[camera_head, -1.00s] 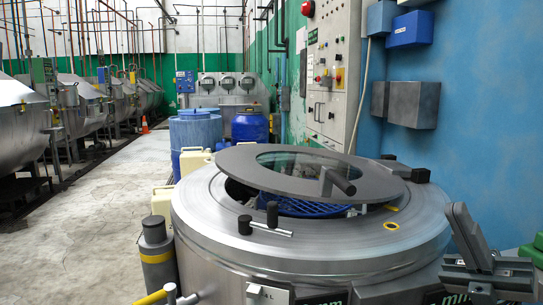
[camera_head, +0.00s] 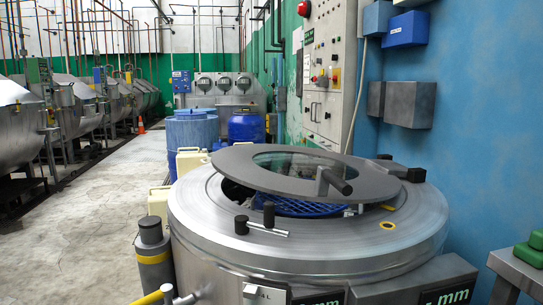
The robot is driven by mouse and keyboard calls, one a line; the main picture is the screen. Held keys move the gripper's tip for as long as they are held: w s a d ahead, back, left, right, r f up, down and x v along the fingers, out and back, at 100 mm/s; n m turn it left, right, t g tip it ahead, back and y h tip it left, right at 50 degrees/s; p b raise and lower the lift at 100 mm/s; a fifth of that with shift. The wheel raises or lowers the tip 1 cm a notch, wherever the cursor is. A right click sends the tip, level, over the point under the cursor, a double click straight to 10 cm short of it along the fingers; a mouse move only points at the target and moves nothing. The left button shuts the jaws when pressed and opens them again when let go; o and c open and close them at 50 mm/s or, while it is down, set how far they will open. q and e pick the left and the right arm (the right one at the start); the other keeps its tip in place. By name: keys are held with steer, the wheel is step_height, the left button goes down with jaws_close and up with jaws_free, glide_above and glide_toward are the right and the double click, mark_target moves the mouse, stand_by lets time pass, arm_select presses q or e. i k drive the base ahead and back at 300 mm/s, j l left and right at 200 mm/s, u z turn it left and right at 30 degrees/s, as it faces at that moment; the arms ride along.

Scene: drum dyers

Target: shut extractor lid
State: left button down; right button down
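The extractor (camera_head: 205,215) is a wide round steel drum at the lower right. Its lid (camera_head: 240,165) is a grey disc with a round glass window (camera_head: 285,163) and a dark handle (camera_head: 333,181). The lid is partly open, sitting tilted above the drum's mouth. A gap under its near edge shows the blue inner basket (camera_head: 305,207). A dark block (camera_head: 405,173), perhaps the hinge, is at the lid's right. Neither of my grippers is in view.
A small black-knobbed lever (camera_head: 268,224) stands on the drum's front rim. A grey post with a yellow band (camera_head: 154,256) is at its left. A wall and control panel (camera_head: 325,95) stand behind. A green object (camera_head: 530,253) is at the right.

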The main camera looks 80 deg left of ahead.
mark_target(378, 181)
steer(key=u, duration=2.15)
